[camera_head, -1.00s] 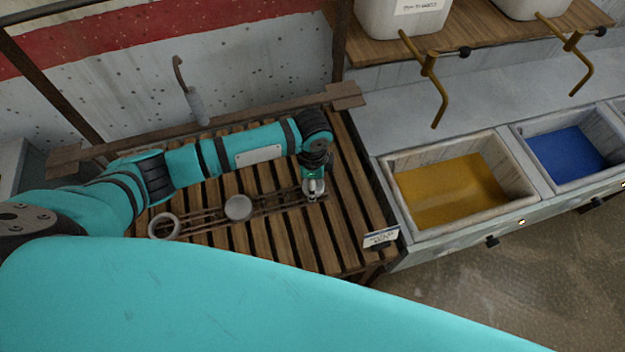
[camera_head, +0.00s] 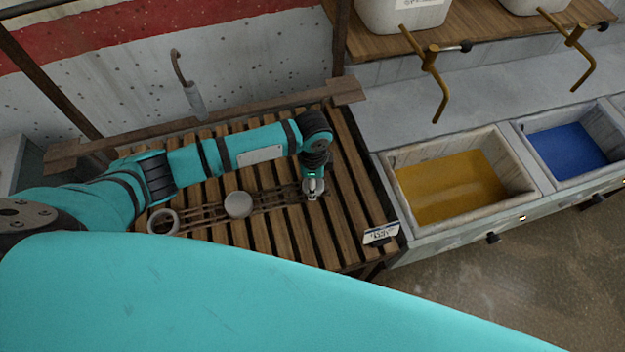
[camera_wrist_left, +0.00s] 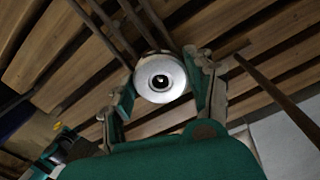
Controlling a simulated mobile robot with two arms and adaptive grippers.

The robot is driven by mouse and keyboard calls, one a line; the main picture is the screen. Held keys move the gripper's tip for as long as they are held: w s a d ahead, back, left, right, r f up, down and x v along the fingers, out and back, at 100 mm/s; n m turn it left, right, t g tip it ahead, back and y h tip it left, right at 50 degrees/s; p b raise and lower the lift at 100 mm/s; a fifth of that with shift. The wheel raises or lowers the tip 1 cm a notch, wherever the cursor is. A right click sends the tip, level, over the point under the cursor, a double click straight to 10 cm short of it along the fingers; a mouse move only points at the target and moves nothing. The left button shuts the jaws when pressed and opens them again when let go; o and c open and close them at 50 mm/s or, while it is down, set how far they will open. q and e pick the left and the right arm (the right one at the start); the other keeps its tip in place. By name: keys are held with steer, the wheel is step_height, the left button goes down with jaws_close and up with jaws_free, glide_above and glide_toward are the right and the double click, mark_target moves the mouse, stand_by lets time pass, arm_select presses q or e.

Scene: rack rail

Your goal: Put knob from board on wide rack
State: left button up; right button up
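My left gripper (camera_head: 313,188) points down over the right end of a dark wire rack (camera_head: 270,201) on the slatted wooden board (camera_head: 345,235). In the left wrist view, a round, pale metal knob (camera_wrist_left: 160,78) with a dark centre lies between the two fingers of the left gripper (camera_wrist_left: 163,88). The fingers are spread to about the knob's width. Whether both fingers press on it is not clear. Dark bars of the rack (camera_wrist_left: 98,28) run beside the knob at the upper left. The knob's underside is hidden.
A pale ring (camera_head: 163,222) and a pale round disc (camera_head: 238,205) sit on or beside the rack to the left. A small label (camera_head: 381,234) stands at the board's right edge. A yellow basin (camera_head: 455,190) and a blue basin (camera_head: 567,155) are further right.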

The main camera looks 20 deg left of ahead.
arm_select(q)
steer(key=o, duration=0.5)
steer(key=shift+c, duration=0.2)
step_height(320, 180, up, 8)
steer(key=shift+f, duration=0.2)
